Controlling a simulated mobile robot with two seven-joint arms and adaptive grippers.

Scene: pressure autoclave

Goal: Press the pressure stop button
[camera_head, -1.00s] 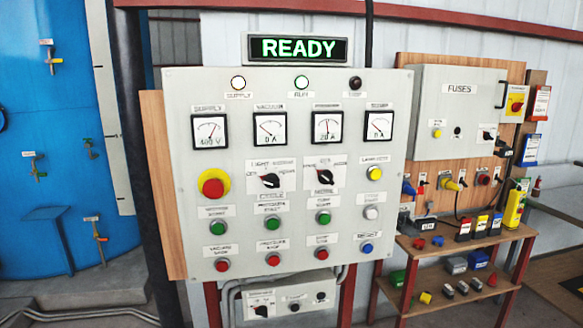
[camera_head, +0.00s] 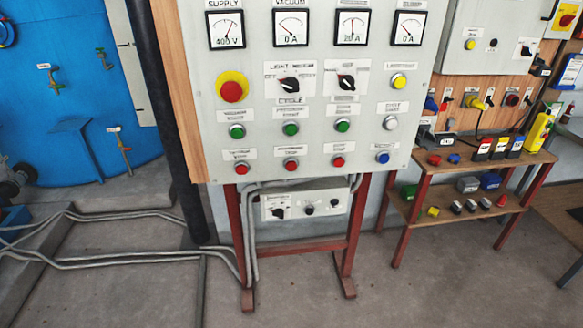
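The grey control panel (camera_head: 210,95) stands upright on a red frame in the head view. Its bottom row holds three red buttons and a blue one. The middle red button (camera_head: 291,165) sits under a small label that appears to read pressure stop. The left red button (camera_head: 242,168) is under the vacuum stop label, and another red button (camera_head: 338,162) is to the right. A green button (camera_head: 291,129) is directly above the middle red one. Neither of my grippers shows in the view.
A large red emergency knob (camera_head: 232,92) on yellow is at the panel's left. A small switch box (camera_head: 306,204) hangs below the panel. Pipes (camera_head: 130,257) run along the floor at left. A shelf (camera_head: 470,165) with small parts stands at right. The floor in front is clear.

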